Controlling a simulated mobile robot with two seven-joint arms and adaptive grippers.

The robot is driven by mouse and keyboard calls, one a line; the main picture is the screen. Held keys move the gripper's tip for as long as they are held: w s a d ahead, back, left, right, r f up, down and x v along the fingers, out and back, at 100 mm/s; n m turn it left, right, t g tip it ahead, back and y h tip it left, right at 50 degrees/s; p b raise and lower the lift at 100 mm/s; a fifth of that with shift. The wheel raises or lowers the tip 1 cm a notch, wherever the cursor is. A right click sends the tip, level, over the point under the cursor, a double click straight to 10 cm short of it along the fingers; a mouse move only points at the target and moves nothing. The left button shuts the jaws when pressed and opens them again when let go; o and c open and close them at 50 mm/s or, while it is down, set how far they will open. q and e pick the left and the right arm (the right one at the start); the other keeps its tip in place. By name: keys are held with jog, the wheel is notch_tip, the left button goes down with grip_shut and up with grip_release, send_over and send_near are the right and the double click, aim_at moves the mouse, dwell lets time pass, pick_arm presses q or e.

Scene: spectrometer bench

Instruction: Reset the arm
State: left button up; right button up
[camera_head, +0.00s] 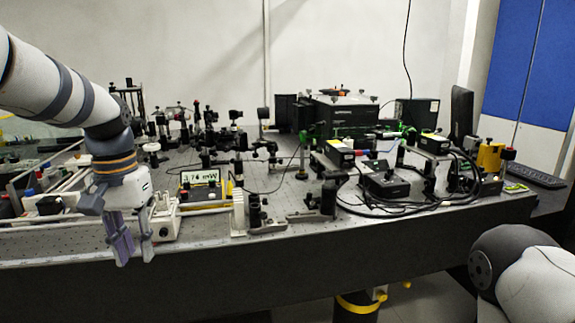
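My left arm comes in from the upper left, and its gripper (131,240) points down at the front left edge of the optical bench (190,256). Its two fingers stand apart with a gap between them, and I see nothing held there. A white device (164,225) on the bench is just right of the fingers; whether they touch it I cannot tell. Of my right arm, only a rounded white and dark part shows at the lower right; its gripper is out of view.
A power meter (200,180) reading "3.74 mW" stands right of my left gripper. Optical mounts, a large black box (345,115) and looped black cables (385,209) crowd the bench. A keyboard (536,176) lies at the right. Room in front of the bench looks free.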

pick_arm(q)
notch_tip(320, 180, down, 15)
jog(key=s+d, duration=0.1)
jog(key=s, duration=0.1)
jog(key=s+d+f+g, duration=0.1)
jog(key=s+d+f, duration=0.1)
jog(key=s+f, duration=1.2)
jog(key=s, duration=0.9)
jog(key=s+f, duration=0.3)
jog(key=s, duration=0.8)
jog(key=shift+s+d+f, duration=0.25)
jog(key=shift+d+f, duration=0.1)
jog(key=shift+o, duration=0.5)
